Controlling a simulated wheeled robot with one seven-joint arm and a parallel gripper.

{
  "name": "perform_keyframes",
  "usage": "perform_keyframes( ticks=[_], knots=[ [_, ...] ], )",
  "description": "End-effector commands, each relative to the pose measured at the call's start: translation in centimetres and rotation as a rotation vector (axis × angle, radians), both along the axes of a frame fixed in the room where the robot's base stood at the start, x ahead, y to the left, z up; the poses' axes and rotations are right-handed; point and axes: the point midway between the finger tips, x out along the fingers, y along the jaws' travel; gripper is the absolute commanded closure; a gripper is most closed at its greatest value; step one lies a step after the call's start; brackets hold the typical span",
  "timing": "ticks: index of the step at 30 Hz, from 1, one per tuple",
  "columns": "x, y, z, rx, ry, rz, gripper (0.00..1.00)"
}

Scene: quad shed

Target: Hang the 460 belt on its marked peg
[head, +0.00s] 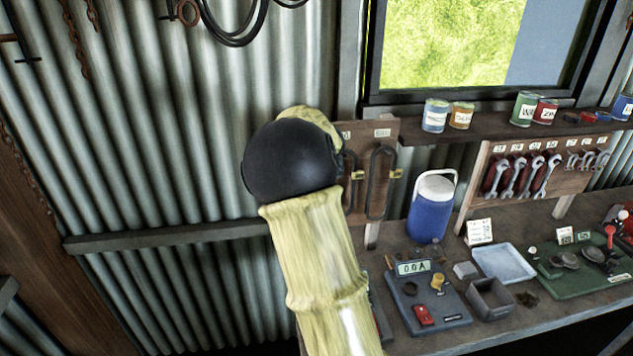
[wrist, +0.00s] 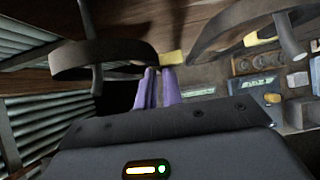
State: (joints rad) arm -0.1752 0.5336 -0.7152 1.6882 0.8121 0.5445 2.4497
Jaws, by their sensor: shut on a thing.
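Two dark looped belts show against a brown board (head: 366,133) on the wall: a left belt (head: 351,192) and a right belt (head: 371,181). Each has a yellow tab at its right side. Small labels sit at the board's top, but I cannot read their numbers, so I cannot tell which belt is the 460. In the wrist view, the left belt (wrist: 75,60) and the right belt (wrist: 215,35) loom large. My gripper (wrist: 160,72) has its purple fingers close together at the left belt's yellow tab (wrist: 172,58), shut on that belt. My arm hides the gripper in the head view.
A wrench rack (head: 530,175) and a shelf with tins (head: 436,116) are further right. Corrugated wall lies left.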

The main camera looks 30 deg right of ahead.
Motion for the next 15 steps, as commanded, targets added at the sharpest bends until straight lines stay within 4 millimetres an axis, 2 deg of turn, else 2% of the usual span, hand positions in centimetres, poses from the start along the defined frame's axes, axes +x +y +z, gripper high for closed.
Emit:
perform_keyframes(
  ticks=[15],
  knots=[
    [0.91, -0.27, -0.82, -0.001, -0.002, 0.0, 1.0]
  ],
)
